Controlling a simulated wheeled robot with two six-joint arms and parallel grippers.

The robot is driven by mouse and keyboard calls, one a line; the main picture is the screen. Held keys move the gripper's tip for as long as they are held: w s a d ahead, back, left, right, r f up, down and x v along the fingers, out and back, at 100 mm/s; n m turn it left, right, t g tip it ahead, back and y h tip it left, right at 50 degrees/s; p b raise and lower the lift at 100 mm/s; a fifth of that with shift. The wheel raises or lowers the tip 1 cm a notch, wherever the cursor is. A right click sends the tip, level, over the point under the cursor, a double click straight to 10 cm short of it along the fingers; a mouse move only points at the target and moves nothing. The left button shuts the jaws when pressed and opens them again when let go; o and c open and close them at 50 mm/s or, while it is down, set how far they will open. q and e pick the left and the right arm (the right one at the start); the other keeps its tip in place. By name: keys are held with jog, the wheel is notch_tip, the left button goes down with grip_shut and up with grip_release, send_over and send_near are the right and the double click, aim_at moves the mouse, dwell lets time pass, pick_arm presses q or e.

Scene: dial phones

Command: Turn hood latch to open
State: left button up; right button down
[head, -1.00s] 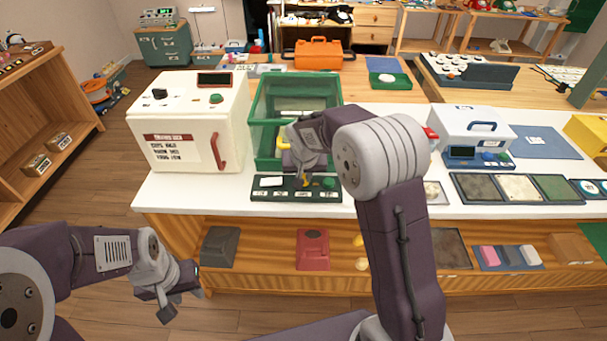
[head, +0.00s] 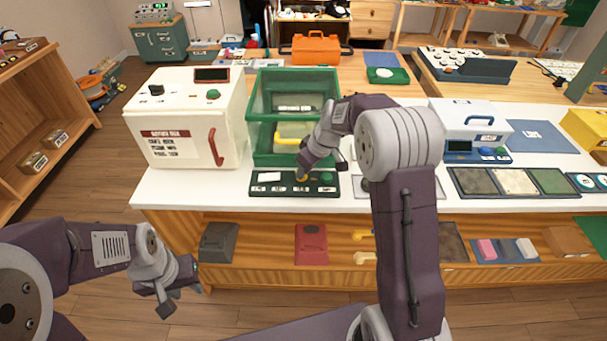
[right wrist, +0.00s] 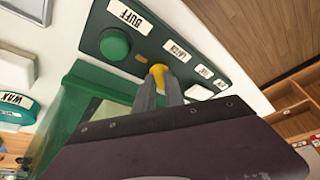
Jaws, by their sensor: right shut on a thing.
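The green hood box (head: 258,142) with clear walls stands on the white counter, with a yellow bar (head: 293,133) at its front. Before it lies a dark green control panel (head: 258,189), which the right wrist view also shows (right wrist: 150,58). The yellow latch knob (right wrist: 158,69) is beside the "LATCH" label. My right gripper (head: 304,174) is shut on this knob, its fingertips (right wrist: 160,78) around it. The fingers hide part of the knob, so its turn angle is unclear. My left gripper (head: 180,299) is open and empty, low before the counter.
A white cabinet (head: 185,120) with a red handle stands left of the hood. A green button (head: 326,178) sits at the panel's right end. A white case (head: 470,124) and sample tray (head: 512,182) are further right. A shelf (head: 270,230) runs under the counter.

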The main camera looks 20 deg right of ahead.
jog(key=shift+n+g, duration=0.3)
jog(key=shift+n, duration=0.5)
jog(key=shift+d, duration=0.1)
jog(key=shift+y, duration=0.3)
jog(key=c, duration=1.4)
grip_release()
jog(key=shift+c, duration=0.2)
jog(key=v, duration=0.9)
jog(key=shift+p, duration=0.35)
